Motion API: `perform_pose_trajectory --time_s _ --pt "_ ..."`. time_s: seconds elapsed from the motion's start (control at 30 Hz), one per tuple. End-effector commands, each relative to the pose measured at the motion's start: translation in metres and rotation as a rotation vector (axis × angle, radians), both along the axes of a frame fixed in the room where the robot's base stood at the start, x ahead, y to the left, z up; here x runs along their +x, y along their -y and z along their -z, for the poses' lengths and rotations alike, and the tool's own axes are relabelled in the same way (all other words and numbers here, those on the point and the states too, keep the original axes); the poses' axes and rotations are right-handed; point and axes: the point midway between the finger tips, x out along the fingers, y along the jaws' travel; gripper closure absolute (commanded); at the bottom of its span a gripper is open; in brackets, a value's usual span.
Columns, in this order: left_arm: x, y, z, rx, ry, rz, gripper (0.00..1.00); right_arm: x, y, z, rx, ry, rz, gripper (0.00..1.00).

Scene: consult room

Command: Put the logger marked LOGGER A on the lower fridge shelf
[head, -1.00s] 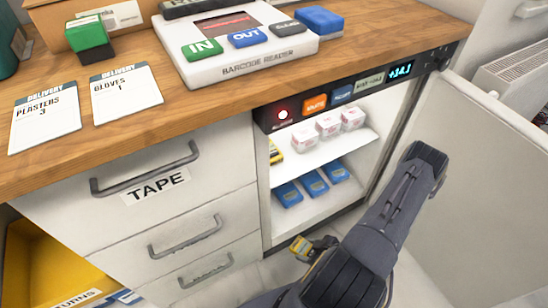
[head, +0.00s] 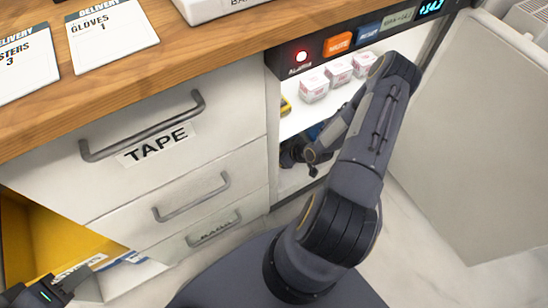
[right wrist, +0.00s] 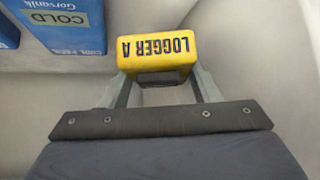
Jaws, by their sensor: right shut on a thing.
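The yellow logger marked LOGGER A (right wrist: 157,48) is between the fingers of my right gripper (right wrist: 157,84) in the right wrist view, its label upside down there. In the head view my right arm reaches into the open fridge, with the right gripper (head: 297,154) at the lower level; my arm hides the held logger. The lower fridge shelf (head: 290,184) shows only in part. A blue cold pack box (right wrist: 66,25) stands left of the logger, apart from it. My left gripper (head: 48,293) is at the bottom left corner, partly cut off; its opening is unclear.
White boxes (head: 338,71) and a yellow thing (head: 285,105) sit on the upper shelf (head: 297,122). The fridge door (head: 465,150) stands open at right. A drawer unit (head: 130,190) borders the fridge on the left. A red alarm light (head: 301,56) is above.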

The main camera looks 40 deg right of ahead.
Motion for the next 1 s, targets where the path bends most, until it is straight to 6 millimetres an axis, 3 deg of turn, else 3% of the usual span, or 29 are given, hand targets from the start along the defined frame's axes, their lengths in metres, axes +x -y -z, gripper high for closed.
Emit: perform_pose_trajectory --time_s 0.13,0.2,0.47,0.7,1.0 --pt "0.000 0.000 0.010 0.000 0.000 0.000 0.64 0.031 0.003 0.001 -0.002 0.004 -0.001 0.75" --pt "0.000 0.000 0.016 0.000 0.000 0.000 0.64 0.028 0.003 0.015 0.002 -0.002 0.001 0.75" --pt "0.000 0.000 0.023 0.000 0.000 0.000 0.64 0.028 0.003 0.032 0.000 0.000 0.000 0.75" --pt "0.000 0.000 0.046 0.000 0.000 0.000 0.64 0.029 0.003 0.072 0.000 0.002 -0.001 0.75" --pt "0.000 0.000 0.046 0.000 0.000 0.000 0.64 0.032 0.003 0.070 -0.001 0.000 -0.002 0.75"
